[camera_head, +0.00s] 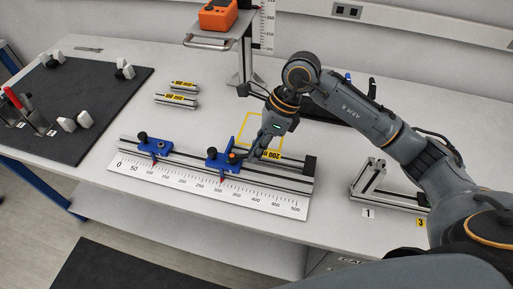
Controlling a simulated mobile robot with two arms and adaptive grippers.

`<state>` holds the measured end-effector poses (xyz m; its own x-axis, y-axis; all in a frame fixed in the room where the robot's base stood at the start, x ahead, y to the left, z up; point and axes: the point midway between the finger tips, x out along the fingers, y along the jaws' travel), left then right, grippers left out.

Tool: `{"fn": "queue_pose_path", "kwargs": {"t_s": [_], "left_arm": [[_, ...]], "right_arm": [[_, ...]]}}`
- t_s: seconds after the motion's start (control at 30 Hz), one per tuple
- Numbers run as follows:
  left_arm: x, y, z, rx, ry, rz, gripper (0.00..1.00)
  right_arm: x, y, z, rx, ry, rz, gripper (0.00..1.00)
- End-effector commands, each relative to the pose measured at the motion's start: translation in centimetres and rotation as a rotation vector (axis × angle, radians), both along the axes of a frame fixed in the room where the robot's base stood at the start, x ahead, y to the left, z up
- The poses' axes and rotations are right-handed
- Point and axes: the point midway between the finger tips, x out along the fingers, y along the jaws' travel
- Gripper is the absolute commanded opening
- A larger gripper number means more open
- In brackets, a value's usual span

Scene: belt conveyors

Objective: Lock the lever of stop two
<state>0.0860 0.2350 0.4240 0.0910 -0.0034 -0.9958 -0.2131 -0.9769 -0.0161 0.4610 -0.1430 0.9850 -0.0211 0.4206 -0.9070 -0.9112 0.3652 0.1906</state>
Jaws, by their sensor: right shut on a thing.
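A rail with a white ruler plate (203,184), marked 0 to 500, lies on the table. Two blue stops sit on it: one (153,147) near the 100 mark, and the second (222,161) near the middle of the scale. Each stop has a dark knob and a red pointer at the ruler. My right gripper (246,154) reaches down to the second stop and is shut at its right side on the small orange-tipped lever (234,155). The fingers partly hide the lever, so its exact angle cannot be told. My left gripper is not in view.
A stand carries an orange device (218,14). A dark mat (75,95) with several tools is on the left. A metal bracket (372,185) stands at right.

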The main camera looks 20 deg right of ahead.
Motion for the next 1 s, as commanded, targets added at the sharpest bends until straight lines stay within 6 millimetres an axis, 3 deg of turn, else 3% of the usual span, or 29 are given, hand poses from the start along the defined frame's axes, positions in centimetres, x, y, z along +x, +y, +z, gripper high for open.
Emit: {"fn": "queue_pose_path", "kwargs": {"t_s": [0.43, 0.8, 0.83, 0.93, 1.0], "left_arm": [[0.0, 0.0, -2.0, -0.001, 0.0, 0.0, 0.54], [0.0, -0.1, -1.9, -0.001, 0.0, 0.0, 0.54], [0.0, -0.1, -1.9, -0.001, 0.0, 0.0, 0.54], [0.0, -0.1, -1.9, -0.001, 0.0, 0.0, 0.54], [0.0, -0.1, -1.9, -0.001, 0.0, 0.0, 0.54]], "right_arm": [[-1.3, 0.5, -0.1, -0.001, -0.004, -0.244, 0.0], [-1.4, 0.7, 0.1, 0.0, -0.001, -0.276, 0.0], [-1.4, 0.7, 0.1, 0.0, -0.001, -0.276, 0.15], [-1.4, 0.7, 0.1, 0.0, -0.001, -0.275, 0.36], [-1.4, 0.7, 0.1, 0.0, -0.001, -0.275, 0.36]]}}
